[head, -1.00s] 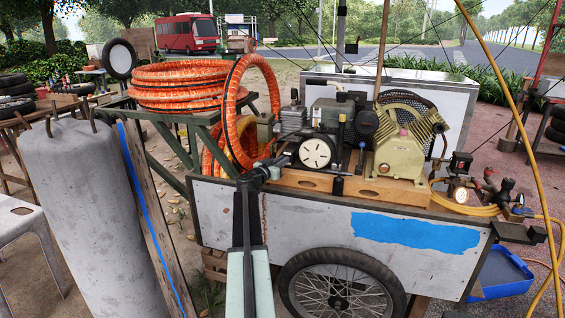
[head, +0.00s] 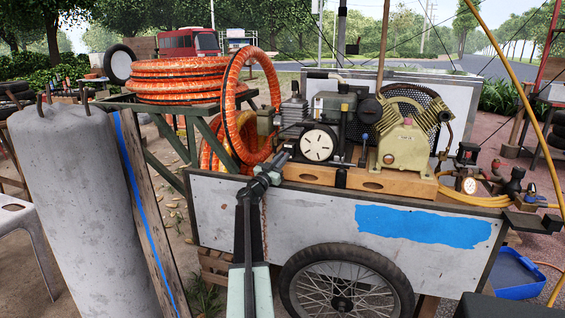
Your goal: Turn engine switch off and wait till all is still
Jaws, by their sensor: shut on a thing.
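The engine (head: 318,145), with a round black cover and white spoked face, sits on a wooden board on the cart (head: 300,217). To its right is the tan compressor (head: 404,147) with a dark spoked wheel. My gripper (head: 281,162) reaches up from the bottom to the engine's lower left side. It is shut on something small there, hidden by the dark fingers. I cannot make out the engine switch or its position. Whether the wheel turns cannot be told.
An orange hose coil (head: 178,82) lies on a green stand left of the engine, with loops hanging close to my arm. A grey gas cylinder (head: 75,200) stands at left. Gauges and valves (head: 468,184) sit at the cart's right end. A blue tray (head: 518,275) lies on the ground.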

